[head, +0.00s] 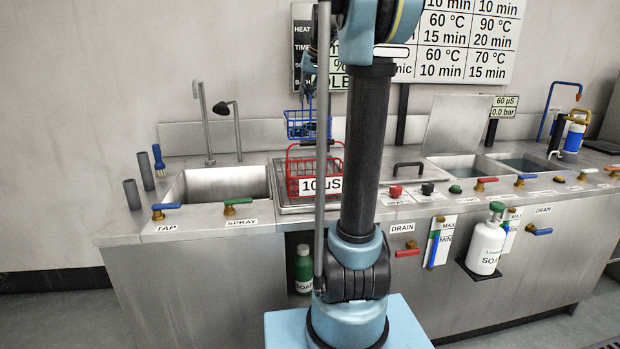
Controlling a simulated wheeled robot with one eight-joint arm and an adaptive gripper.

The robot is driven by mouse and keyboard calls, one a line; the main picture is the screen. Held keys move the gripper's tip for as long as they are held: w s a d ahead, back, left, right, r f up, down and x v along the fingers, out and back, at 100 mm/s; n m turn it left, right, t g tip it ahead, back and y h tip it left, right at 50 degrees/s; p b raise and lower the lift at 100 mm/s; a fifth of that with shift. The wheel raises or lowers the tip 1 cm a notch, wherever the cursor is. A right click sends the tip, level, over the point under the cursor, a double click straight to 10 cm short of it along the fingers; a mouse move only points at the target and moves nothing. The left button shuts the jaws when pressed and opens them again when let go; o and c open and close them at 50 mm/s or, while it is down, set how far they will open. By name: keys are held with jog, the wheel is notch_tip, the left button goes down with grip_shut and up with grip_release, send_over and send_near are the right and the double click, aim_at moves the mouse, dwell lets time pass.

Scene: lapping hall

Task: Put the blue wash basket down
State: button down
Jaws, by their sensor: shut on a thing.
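The blue wash basket (294,124) hangs in the head view, partly hidden behind my arm's thin rod. My gripper (308,92) is above it, small and partly hidden, shut on its handle. In the picture the basket is just above and behind a red wash basket (293,178). The red basket stands on the metal drain tray (291,207) between the sink and the baths. The frame does not show clearly how high the blue basket is above the worktop.
A sink (225,182) with two taps is on the left. On the right are open baths (520,163), a raised lid (456,125) and a blue canister (574,137). Coloured valves line the front edge.

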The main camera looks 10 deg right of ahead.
notch_tip(320, 180, down, 14)
jog(key=shift+r, duration=0.2)
dwell(0.6)
jog(key=c, duration=1.6)
grip_release()
jog(key=shift+o, duration=0.2)
jog(key=v, duration=1.2)
